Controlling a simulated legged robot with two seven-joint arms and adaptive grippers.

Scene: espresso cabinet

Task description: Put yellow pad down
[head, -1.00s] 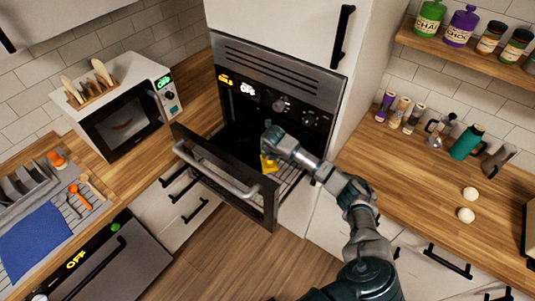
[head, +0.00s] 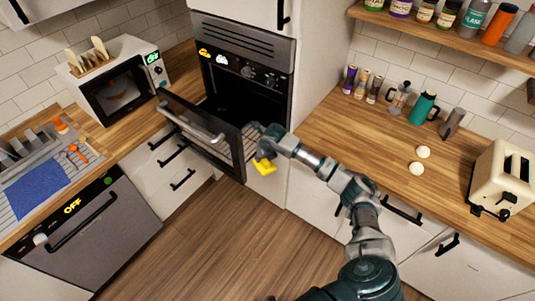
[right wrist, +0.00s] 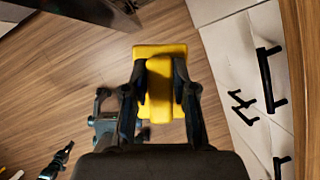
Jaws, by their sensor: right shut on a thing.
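The yellow pad (head: 264,166) is in my right gripper (head: 262,157), outside the oven and in front of the white cabinet beside it. In the right wrist view the pad (right wrist: 160,88) sits between both fingers of the right gripper (right wrist: 160,92), with the wooden floor below it. The right gripper is shut on the pad and holds it in the air. My left gripper is not in the head view.
The oven (head: 245,75) stands open, its door (head: 205,140) folded out just left of my right gripper. The floor (head: 230,240) is clear.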

